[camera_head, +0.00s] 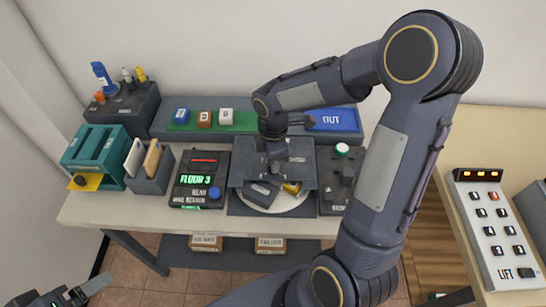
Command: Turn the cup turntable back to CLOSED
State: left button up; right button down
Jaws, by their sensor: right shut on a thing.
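The cup turntable stands in the middle of the table as a dark grey housing; its pale round disc (258,209) shows at the front. A dark block (262,193) and a small yellow piece (291,188) sit on the disc. My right gripper (277,163) points down over the housing and is shut on a dark part of the turntable, mostly hidden by the gripper. The lettering near it is too small to read. My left gripper (82,292) is at the lower left corner, far from the turntable, partly cut off by the frame.
Left of the turntable is a black panel reading FLOOR 3 (198,180), with a teal rack (92,147) farther left. A blue OUT tray (334,118) lies behind. A dark box with a green button (342,150) stands right. A LIFT panel (495,230) is far right.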

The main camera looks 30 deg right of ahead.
jog(key=shift+n+p, duration=0.75)
jog(key=shift+n, duration=2.05)
jog(key=c, duration=1.1)
grip_release()
notch_tip(320, 180, up, 8)
jog(key=shift+f, duration=0.1)
